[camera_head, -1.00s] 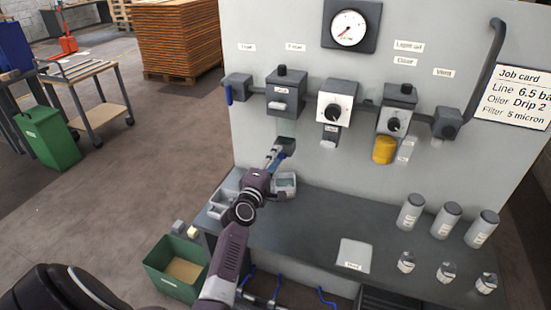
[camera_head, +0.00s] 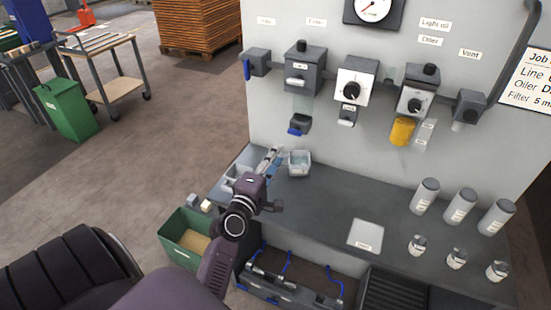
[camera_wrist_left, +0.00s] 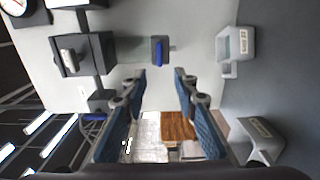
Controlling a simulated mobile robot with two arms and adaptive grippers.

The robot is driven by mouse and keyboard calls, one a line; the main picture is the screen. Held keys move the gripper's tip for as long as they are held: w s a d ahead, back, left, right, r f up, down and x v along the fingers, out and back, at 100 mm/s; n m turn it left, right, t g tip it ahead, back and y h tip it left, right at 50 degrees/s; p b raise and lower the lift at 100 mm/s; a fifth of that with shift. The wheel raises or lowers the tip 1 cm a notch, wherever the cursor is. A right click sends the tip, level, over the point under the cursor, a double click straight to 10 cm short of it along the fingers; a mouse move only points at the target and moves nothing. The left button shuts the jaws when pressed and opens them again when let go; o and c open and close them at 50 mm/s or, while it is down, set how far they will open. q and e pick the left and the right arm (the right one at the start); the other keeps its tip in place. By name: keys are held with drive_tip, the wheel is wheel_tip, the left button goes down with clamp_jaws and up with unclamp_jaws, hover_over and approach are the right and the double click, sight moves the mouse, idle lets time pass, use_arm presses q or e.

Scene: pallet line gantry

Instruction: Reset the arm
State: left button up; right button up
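My left gripper (camera_head: 274,158) is in front of the panel, over the back left of the bench, and points up toward the wall. In the left wrist view my left gripper (camera_wrist_left: 160,75) shows two blue-padded fingers wide apart with nothing between them. A dark block with a blue part (camera_head: 299,125) is under the filter unit (camera_head: 303,70), above and apart from the fingertips. It also shows in the left wrist view (camera_wrist_left: 160,52), beyond the fingertips. My right gripper is in neither view.
A pale open container (camera_head: 300,163) stands on the bench (camera_head: 310,205) just right of the gripper. Grey canisters (camera_head: 460,205) and small fittings (camera_head: 456,258) stand at the right. A green bin (camera_head: 187,238) is below left. The bench middle is mostly clear.

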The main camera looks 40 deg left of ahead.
use_arm(q)
drive_tip(key=shift+d, duration=0.1)
idle(0.5)
drive_tip(key=s+d+f+m+g+h, duration=0.3)
drive_tip(key=d+f+m+h, duration=0.1)
drive_tip(key=d+m, duration=0.35)
drive_tip(key=s+d+f+m+g+h, duration=0.2)
drive_tip(key=s+d+f+m+h, duration=0.15)
drive_tip(key=d+m, duration=0.4)
drive_tip(key=s+d+f+m+g+y, duration=0.15)
drive_tip(key=s+f+m+g, duration=0.25)
drive_tip(key=s, duration=0.7)
drive_tip(key=s+d+f+m+g+y, duration=0.1)
drive_tip(key=s+d+f+m+g, duration=0.3)
drive_tip(key=s, duration=0.7)
wheel_tip(320, 180, down, 28)
drive_tip(key=s+g+b, duration=0.2)
drive_tip(key=s+a+f+b, duration=0.1)
drive_tip(key=s+a+f, duration=0.1)
drive_tip(key=s+f, duration=0.6)
drive_tip(key=s+a+f+g+b, duration=0.1)
drive_tip(key=s+a+f, duration=0.1)
drive_tip(key=s+f, duration=0.7)
drive_tip(key=shift+s+f+y, duration=0.2)
drive_tip(key=shift+f+y, duration=0.1)
drive_tip(key=shift+f, duration=0.4)
